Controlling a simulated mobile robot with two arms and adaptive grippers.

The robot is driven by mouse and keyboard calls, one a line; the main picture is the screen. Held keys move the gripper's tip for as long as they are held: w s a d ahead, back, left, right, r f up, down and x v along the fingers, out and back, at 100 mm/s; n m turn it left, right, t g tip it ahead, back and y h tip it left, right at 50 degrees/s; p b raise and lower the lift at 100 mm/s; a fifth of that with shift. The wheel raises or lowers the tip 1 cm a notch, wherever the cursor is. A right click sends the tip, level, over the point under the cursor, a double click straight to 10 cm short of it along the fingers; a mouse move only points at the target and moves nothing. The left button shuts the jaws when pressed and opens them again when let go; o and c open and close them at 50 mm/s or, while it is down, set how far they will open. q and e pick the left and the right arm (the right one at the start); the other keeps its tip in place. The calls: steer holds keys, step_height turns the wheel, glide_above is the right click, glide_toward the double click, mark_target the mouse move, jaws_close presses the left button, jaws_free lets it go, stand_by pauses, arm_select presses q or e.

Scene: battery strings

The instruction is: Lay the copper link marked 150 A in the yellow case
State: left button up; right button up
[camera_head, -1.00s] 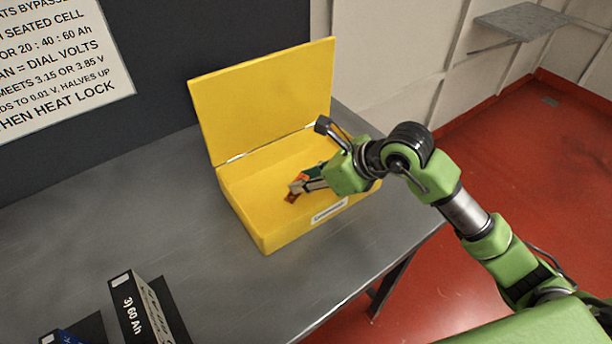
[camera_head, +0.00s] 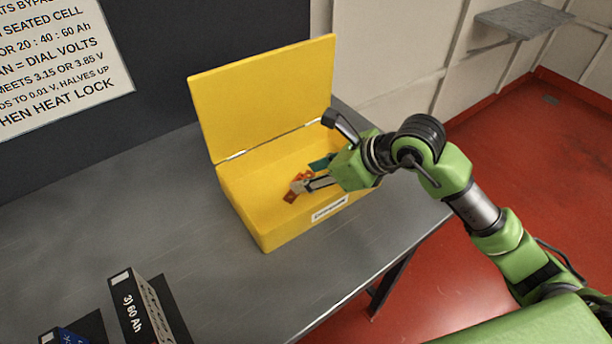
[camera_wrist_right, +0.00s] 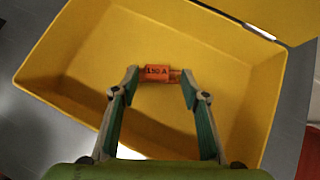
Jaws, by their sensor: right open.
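The copper link (camera_head: 291,196) has copper ends and an orange middle. In the right wrist view, the link (camera_wrist_right: 157,72) shows the marking "150 A". It is inside the open yellow case (camera_head: 263,231), over its floor; I cannot tell for sure that it lies flat. My right gripper (camera_head: 304,186) reaches into the case from the right. In the wrist view, the right gripper's fingertips (camera_wrist_right: 159,77) are open, one at each end of the link, with small gaps. The fingers partly hide the link in the head view. My left gripper is not in view.
The case's lid (camera_head: 265,95) stands raised at the back. A black box marked "3) 60 Ah" (camera_head: 132,308) stands at the front left of the grey table (camera_head: 120,220). A printed sign (camera_head: 60,55) is on the dark panel.

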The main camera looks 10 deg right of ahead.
steer(key=b+v, duration=0.1)
steer(key=v, duration=0.9)
steer(key=shift+s, duration=0.2)
